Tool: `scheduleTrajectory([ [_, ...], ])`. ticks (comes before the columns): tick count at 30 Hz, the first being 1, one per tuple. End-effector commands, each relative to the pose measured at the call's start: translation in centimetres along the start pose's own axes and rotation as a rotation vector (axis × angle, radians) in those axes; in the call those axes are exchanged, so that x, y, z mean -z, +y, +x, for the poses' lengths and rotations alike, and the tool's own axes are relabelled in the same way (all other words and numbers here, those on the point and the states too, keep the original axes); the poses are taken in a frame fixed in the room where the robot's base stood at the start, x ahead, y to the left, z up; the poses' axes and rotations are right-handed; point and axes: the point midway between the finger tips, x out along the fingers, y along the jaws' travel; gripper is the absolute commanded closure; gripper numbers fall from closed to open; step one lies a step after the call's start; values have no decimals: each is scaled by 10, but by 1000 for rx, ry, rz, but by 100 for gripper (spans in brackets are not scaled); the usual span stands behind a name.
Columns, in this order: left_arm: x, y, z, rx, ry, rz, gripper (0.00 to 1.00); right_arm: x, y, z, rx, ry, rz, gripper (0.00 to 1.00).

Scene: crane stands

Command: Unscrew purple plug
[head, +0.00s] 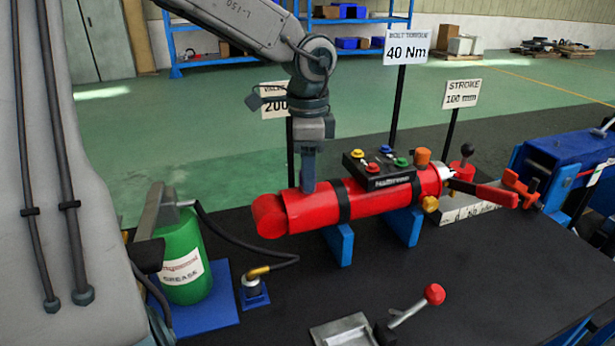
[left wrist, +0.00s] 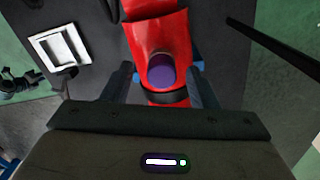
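The purple plug (left wrist: 161,77) shows in the left wrist view as a round dark purple face in the red cylinder (left wrist: 158,35). In the head view the red cylinder (head: 375,200) lies on blue supports, and the plug is hidden behind my left gripper (head: 308,185). That gripper points straight down at the cylinder's left part. In the left wrist view my left gripper (left wrist: 162,72) is open, with one finger on each side of the plug and a gap to it. I cannot tell how high the fingertips are above it. My right gripper is not in view.
A black block with coloured knobs (head: 380,168) sits on the cylinder right of my gripper. A green grease can (head: 183,265) with a hose stands left. A red-knobbed lever (head: 415,305) is in front. Sign posts (head: 398,100) stand behind.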

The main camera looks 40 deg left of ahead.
Motion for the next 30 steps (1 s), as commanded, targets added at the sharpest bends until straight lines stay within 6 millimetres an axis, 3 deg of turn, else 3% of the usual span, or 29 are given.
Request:
scheduleTrajectory([
  [4,0,0,0,1,0,1,47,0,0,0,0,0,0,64],
  [6,0,-1,0,1,0,1,54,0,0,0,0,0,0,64],
  [14,0,-1,1,2,0,11,54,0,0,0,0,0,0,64],
  [24,0,-1,1,2,0,378,54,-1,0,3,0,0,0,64],
  [30,0,-1,0,2,0,474,54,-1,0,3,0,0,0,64],
])
